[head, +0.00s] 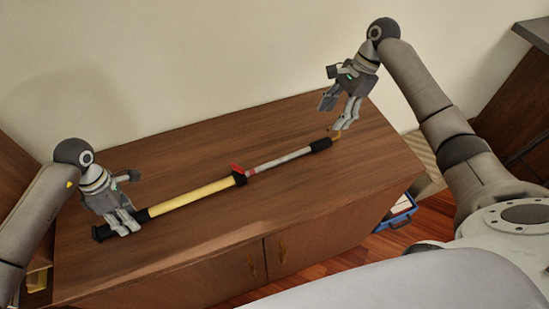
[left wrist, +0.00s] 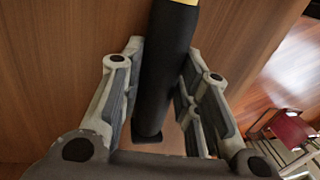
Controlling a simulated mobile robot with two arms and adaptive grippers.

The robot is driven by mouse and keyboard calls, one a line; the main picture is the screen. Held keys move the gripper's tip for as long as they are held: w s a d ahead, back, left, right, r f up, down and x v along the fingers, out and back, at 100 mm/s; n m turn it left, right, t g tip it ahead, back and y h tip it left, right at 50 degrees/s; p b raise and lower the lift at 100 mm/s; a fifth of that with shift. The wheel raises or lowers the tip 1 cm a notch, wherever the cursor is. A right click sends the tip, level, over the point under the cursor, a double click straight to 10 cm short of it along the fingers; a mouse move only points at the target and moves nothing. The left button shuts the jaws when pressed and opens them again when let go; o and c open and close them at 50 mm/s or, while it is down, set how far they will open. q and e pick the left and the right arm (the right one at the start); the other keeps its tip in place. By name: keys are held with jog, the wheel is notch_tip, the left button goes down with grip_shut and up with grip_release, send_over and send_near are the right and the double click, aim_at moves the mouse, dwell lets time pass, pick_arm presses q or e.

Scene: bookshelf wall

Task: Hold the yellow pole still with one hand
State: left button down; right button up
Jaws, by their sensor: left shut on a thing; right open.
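A long pole lies across the brown cabinet top. It has a yellow section (head: 195,193), a thinner white-grey section, a red lever, and black grips at both ends. My left gripper (head: 126,226) is at the pole's black left end, shut on it. In the left wrist view the black grip (left wrist: 165,65) runs between the fingers of the gripper (left wrist: 160,95), with a bit of yellow at the top edge. My right gripper (head: 342,126) is open and empty above the pole's far right end, near a small yellowish hook at the tip.
The cabinet (head: 290,205) has two doors with handles facing me, and its top is otherwise clear. A pale wall stands behind it. A blue bin (head: 395,219) with papers sits on the floor right of the cabinet. A dark shelf stands at the far right.

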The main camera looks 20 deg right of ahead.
dwell(0.3)
pick_arm(q)
jog(key=c, duration=1)
grip_release()
jog(key=shift+d, duration=0.1)
jog(key=shift+r, duration=0.15)
